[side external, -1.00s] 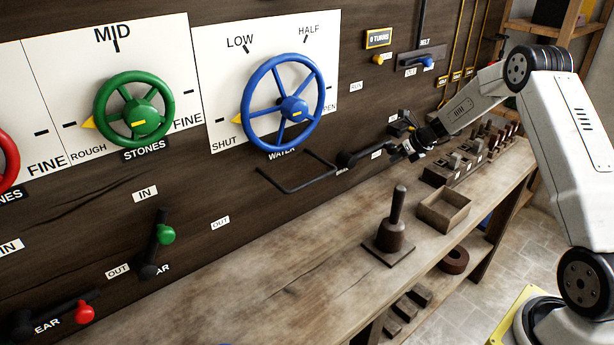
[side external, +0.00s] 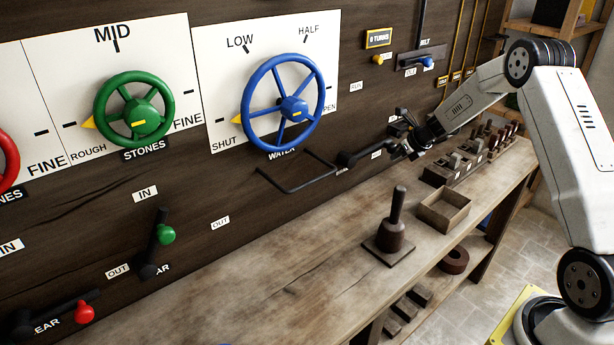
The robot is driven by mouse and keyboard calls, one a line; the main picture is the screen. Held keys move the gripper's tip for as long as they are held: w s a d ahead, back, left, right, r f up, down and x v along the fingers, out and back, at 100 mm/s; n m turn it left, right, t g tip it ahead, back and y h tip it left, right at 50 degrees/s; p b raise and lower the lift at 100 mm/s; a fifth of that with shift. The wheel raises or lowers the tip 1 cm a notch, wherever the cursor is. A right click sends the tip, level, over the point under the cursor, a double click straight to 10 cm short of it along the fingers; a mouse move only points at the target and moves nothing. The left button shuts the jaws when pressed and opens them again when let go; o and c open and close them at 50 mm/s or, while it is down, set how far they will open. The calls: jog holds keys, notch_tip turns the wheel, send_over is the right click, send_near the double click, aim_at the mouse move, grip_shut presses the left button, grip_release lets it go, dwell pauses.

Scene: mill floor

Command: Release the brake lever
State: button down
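The brake lever (side external: 362,155) is a dark arm on the plank wall, right of and below the blue wheel. Its pivot end is at the left, above a small label that is partly covered and hard to read, and it points right. My gripper (side external: 399,152) is at the lever's right end, close to the wall. The fingers are small and dark here, and the lever's end is hidden among them. I cannot tell whether they touch or hold it.
A black bent rod (side external: 298,188) juts from the wall left of the lever. The blue wheel (side external: 283,104) is above. The bench's left part is clear.

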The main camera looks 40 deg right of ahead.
aim_at(393, 144)
jog(key=shift+w+r, duration=0.1)
jog(key=shift+r, duration=0.1)
jog(key=shift+r+n+h, duration=0.4)
jog(key=shift+r+h, duration=0.5)
jog(key=shift+r, duration=0.05)
jog(key=shift+a+r+h, duration=0.2)
jog(key=shift+r+h, duration=0.1)
jog(key=shift+r, duration=0.4)
jog(key=shift+a+r+h, duration=0.15)
jog(key=shift+r+h, duration=0.15)
jog(key=shift+r, duration=0.4)
jog(key=a+r+n+t+h, duration=0.1)
jog(key=a+r+n+h, duration=0.2)
jog(key=a+r+h, duration=0.3)
jog(key=shift+a+r+n+h, duration=0.3)
jog(key=shift+a+r+h, duration=0.1)
jog(key=shift+a+r, duration=0.9)
jog(key=shift+d+r, duration=0.1)
jog(key=shift+r, duration=0.1)
jog(key=shift+d, duration=0.15)
